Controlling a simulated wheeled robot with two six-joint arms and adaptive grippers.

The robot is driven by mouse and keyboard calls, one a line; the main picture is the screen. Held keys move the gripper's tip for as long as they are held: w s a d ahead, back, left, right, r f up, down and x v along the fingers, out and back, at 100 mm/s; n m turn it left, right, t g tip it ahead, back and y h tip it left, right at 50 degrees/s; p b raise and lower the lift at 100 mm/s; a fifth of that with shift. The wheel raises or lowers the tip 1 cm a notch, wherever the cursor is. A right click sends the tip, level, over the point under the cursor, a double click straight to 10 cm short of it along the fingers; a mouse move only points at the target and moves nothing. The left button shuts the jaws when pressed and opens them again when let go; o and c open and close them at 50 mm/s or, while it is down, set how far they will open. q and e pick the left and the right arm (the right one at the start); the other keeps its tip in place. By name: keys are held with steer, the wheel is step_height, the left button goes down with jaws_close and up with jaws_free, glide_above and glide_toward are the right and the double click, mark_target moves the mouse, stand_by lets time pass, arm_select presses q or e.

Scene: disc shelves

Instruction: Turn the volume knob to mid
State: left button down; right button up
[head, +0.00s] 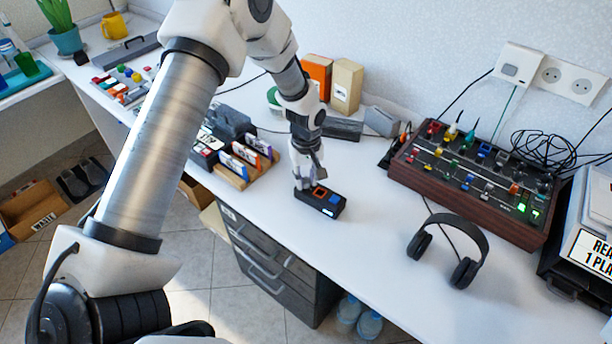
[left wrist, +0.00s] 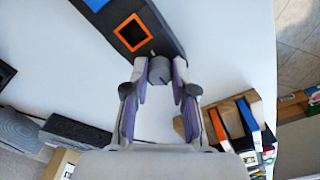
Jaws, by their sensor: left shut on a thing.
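A small black control box (head: 318,207) lies on the white desk, with an orange-framed square and a blue patch on top. In the left wrist view the box (left wrist: 160,40) runs up to the upper left, with its orange square (left wrist: 132,32) and a grey round knob (left wrist: 159,69) at the near end. My left gripper (head: 302,184) points down at that end. In the left wrist view its purple-padded fingers (left wrist: 159,77) are shut on the knob, one on each side. In the head view the fingers hide the knob, and I cannot read its setting. My right gripper is not in view.
Black headphones (head: 448,247) lie right of the box, and a wood-sided mixer (head: 470,180) stands behind them. A wooden rack of cases (head: 240,165) is to the left. Orange and tan boxes (head: 346,86) stand by the wall. Desk around the box's right side is clear.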

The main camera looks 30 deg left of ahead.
arm_select(q)
steer(key=m+p, duration=0.2)
steer(key=m, duration=0.1)
steer(key=shift+r+m, duration=0.1)
steer(key=shift+m, duration=0.3)
steer(key=m+p, duration=0.1)
steer(key=m, duration=0.3)
steer(key=shift+m, duration=0.3)
steer(key=m, duration=0.4)
steer(key=shift+a+p, duration=0.1)
steer(key=shift+p, duration=0.25)
steer(key=m, duration=0.5)
steer(key=shift+m, duration=0.4)
steer(key=c, duration=0.9)
jaws_free()
steer(key=shift+f, duration=0.2)
steer(key=shift+c, duration=0.2)
